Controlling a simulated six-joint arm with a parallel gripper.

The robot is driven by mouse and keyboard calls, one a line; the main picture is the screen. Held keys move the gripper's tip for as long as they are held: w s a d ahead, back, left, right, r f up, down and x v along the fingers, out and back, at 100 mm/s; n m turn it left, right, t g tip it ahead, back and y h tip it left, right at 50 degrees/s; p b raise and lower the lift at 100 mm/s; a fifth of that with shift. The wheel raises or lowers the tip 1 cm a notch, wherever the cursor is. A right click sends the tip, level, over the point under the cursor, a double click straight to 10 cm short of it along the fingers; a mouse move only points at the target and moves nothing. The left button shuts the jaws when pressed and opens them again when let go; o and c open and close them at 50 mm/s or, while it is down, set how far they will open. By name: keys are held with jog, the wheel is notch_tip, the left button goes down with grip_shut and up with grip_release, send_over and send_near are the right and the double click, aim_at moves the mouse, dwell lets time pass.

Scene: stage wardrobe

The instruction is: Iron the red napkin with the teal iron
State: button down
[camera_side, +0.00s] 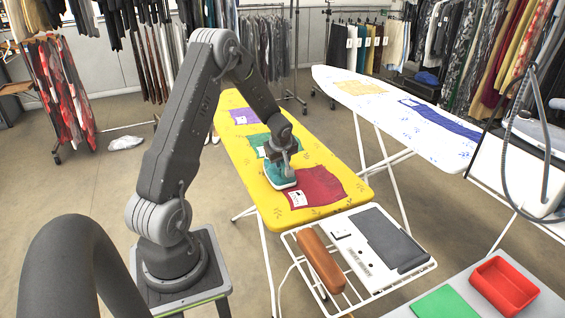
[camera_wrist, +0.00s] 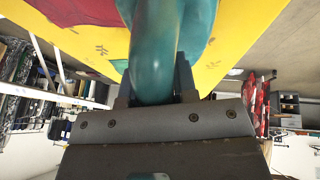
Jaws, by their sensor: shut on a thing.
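The red napkin (camera_side: 312,187) lies flat on the near half of the yellow ironing board (camera_side: 237,137). A white tag with dark marks lies at its left part. The teal iron (camera_side: 279,178) stands on the board at the napkin's left far edge. My gripper (camera_side: 283,150) is above the iron and shut on its handle. In the wrist view the teal handle (camera_wrist: 154,60) runs between my fingers (camera_wrist: 154,90), with part of the red napkin (camera_wrist: 75,12) at upper left. I cannot tell whether the soleplate overlaps the napkin.
A green cloth (camera_side: 258,147) and a purple cloth (camera_side: 243,116) lie farther up the board. A white wire rack (camera_side: 412,268) at the near end holds a brown roll (camera_side: 320,260) and a dark pad (camera_side: 391,238). A white ironing board (camera_side: 385,108) stands right.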

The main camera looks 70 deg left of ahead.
jog(key=shift+w+d+f, duration=0.1)
jog(key=shift+w+d, duration=0.05)
jog(key=shift+w, duration=2.45)
jog(key=shift+s+d, duration=0.15)
jog(key=shift+d, duration=6.15)
jog(key=shift+w+d, duration=0.1)
jog(key=shift+w, duration=2.6)
jog(key=shift+a, duration=6.55)
jog(key=shift+w+d, duration=0.1)
jog(key=shift+w, duration=2.4)
jog(key=shift+w+d, duration=0.15)
jog(key=shift+w, duration=0.05)
jog(key=shift+s+d, duration=0.1)
jog(key=shift+d, duration=6.2)
notch_tip(320, 180, up, 9)
jog(key=shift+f, duration=0.2)
